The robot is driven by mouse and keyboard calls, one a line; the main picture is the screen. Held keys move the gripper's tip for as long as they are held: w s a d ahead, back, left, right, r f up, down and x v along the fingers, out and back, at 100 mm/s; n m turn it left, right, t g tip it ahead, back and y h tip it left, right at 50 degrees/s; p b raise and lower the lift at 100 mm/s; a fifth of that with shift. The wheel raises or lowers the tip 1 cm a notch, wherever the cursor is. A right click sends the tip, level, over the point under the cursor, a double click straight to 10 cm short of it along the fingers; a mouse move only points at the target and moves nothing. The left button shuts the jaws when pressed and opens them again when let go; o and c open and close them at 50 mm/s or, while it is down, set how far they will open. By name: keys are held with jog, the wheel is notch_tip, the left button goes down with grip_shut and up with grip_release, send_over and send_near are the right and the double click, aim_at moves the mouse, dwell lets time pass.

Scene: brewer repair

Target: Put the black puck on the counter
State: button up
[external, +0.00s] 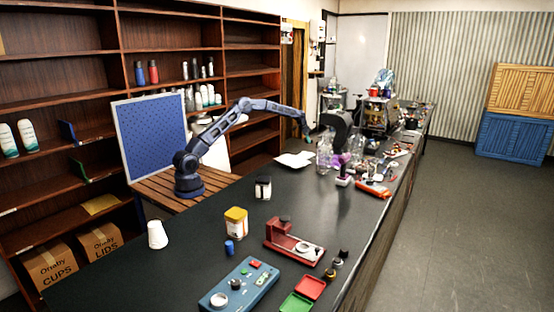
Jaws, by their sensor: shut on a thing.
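The dark counter (195,240) runs from the near left to the back right. My blue-grey arm rises from its base by the wooden slats and reaches over the counter toward the back. My gripper (308,138) is small in the view, pointing down beside a large black curved shape (337,128). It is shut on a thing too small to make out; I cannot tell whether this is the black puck. I cannot pick out the puck with certainty elsewhere. Contact between the gripper and the black shape cannot be told.
Clear bottles (324,155) and white sheets (293,160) lie below the gripper. A red device (294,243), a blue control box (238,288), a yellow-lidded jar (236,223) and a white cup (157,235) stand nearer. The counter's left middle has free room. Shelves line the left.

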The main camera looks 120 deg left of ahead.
jog(key=shift+f, duration=2.8)
jog(key=shift+f, duration=0.15)
jog(key=o, duration=1.1)
jog(key=shift+o, duration=0.2)
jog(key=v, duration=1.2)
